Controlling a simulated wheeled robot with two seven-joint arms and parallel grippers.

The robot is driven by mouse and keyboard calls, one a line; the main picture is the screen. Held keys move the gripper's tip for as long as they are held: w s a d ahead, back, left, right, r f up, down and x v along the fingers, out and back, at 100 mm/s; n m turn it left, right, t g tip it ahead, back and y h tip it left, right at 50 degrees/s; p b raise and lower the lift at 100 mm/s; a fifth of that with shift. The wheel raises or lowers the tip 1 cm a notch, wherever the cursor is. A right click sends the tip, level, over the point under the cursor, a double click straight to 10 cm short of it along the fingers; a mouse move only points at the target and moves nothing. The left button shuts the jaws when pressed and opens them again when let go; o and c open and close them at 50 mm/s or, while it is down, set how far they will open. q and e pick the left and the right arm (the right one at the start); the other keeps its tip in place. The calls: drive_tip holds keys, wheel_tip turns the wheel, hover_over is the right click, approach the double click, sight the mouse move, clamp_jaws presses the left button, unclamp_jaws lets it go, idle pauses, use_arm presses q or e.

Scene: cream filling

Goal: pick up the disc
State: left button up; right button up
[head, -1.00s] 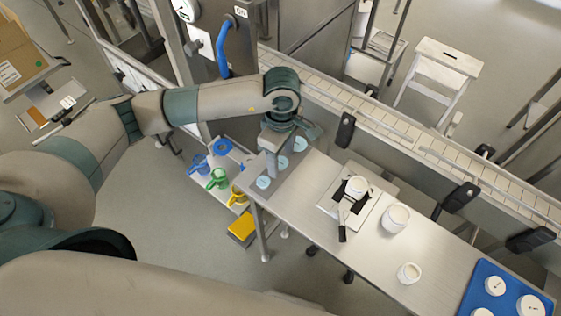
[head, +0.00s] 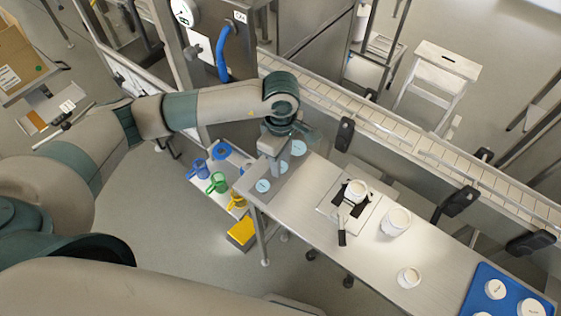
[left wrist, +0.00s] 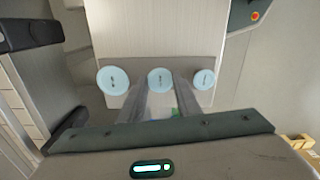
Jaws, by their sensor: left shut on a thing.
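Three light-blue discs stand in a row on a grey strip at the left end of the metal table. The near disc (head: 263,186) and the far disc (head: 298,147) are clear of my left gripper (head: 278,172). The gripper reaches down over the row and partly covers the middle disc. In the left wrist view, the middle disc (left wrist: 160,79) sits between the tips of my left gripper (left wrist: 161,92), which is shut on it. The outer discs (left wrist: 113,80) and (left wrist: 204,79) lie on either side. I cannot tell whether the middle disc is raised. My right gripper is out of view.
The table (head: 325,250) also bears a white board (head: 330,208) with a black-handled tool and a white jar, two white cups (head: 396,221) (head: 408,277) and a blue tray (head: 480,300). A conveyor (head: 400,130) runs behind. Coloured jugs (head: 217,182) stand lower left.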

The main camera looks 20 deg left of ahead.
use_arm(q)
drive_tip(key=shift+r, duration=0.1)
drive_tip(key=shift+r+p, duration=0.35)
drive_tip(key=shift+p, duration=0.4)
drive_tip(key=r+b, duration=0.1)
drive_tip(key=r, duration=0.1)
drive_tip(key=d+r+b, duration=0.1)
drive_tip(key=b, duration=0.1)
drive_tip(key=shift+r, duration=0.4)
drive_tip(key=s+d+r+b, duration=0.4)
drive_tip(key=d+r, duration=0.3)
drive_tip(key=d, duration=0.3)
drive_tip(key=shift+a+f, duration=0.1)
drive_tip(key=shift+a, duration=0.05)
drive_tip(key=m, duration=1.6)
approach(284, 168)
drive_tip(key=s+a+r, duration=0.1)
drive_tip(key=s+a, duration=0.3)
drive_tip(key=a, duration=0.3)
drive_tip(key=shift+s+r, duration=0.2)
